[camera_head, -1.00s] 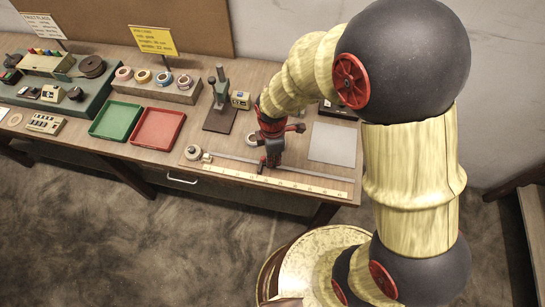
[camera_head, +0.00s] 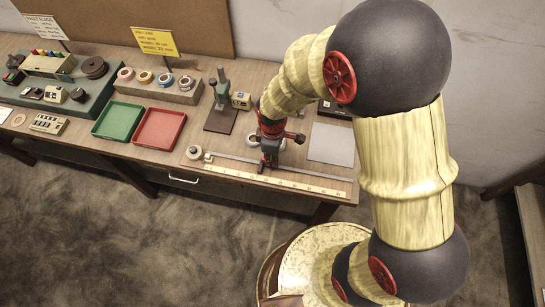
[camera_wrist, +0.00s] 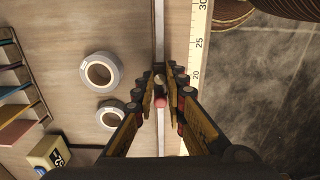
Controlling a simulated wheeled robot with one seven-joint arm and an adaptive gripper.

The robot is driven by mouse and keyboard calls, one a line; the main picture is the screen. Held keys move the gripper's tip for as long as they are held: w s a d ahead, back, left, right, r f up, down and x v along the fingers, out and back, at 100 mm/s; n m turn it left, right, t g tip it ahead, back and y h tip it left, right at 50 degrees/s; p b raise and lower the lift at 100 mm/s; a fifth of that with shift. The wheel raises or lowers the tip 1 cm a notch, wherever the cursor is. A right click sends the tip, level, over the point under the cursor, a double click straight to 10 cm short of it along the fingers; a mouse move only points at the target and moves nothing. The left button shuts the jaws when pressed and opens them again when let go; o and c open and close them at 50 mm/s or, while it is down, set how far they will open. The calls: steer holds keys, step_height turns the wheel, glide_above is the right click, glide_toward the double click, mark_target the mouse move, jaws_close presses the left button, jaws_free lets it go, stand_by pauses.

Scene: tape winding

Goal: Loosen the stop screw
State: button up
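My gripper (camera_head: 269,160) points down over the flat metal rail (camera_head: 318,178) along the bench's front. In the wrist view its fingers (camera_wrist: 160,78) stand a narrow gap apart on either side of the rail (camera_wrist: 159,20). A small pinkish-red round knob (camera_wrist: 160,101), which looks like the stop screw's head, shows between the fingers. A small dull metal piece shows between the tips. I see no clear contact between the fingers and the knob. The stop's body is mostly hidden by the fingers.
A pale ruler strip (camera_head: 290,184) runs along the rail. Two tape rolls (camera_wrist: 101,72) (camera_wrist: 110,116) lie beside the rail in the wrist view. A grey sheet (camera_head: 331,144) lies right of my gripper. Red (camera_head: 181,118) and green (camera_head: 137,122) trays and a stand (camera_head: 221,118) are to the left.

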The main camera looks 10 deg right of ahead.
steer(key=o, duration=0.4)
step_height(320, 180, up, 12)
stand_by(0.7)
